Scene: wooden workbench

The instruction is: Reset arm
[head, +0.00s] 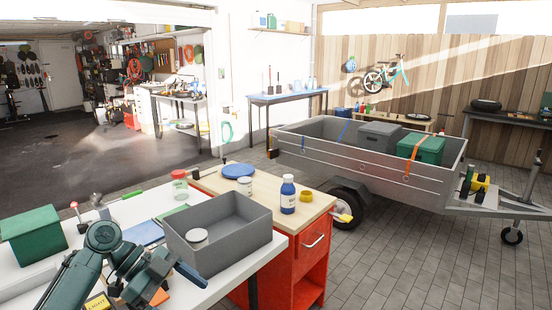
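My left arm, dark green with grey joints, comes in at the lower left of the head view and bends over the white table. Its end, with my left gripper (168,281), is low in front of the grey bin. The fingers are small and overlap the arm links, so I cannot tell whether they are open or shut, or whether they hold anything. My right arm and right gripper are not in view.
A grey open bin (240,249) holding a lidded jar (197,237) stands close beside my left arm. A green box (33,234) is at far left. A red cabinet (308,264) carries a blue bottle (288,196). A trailer (350,178) stands behind; paving at right is clear.

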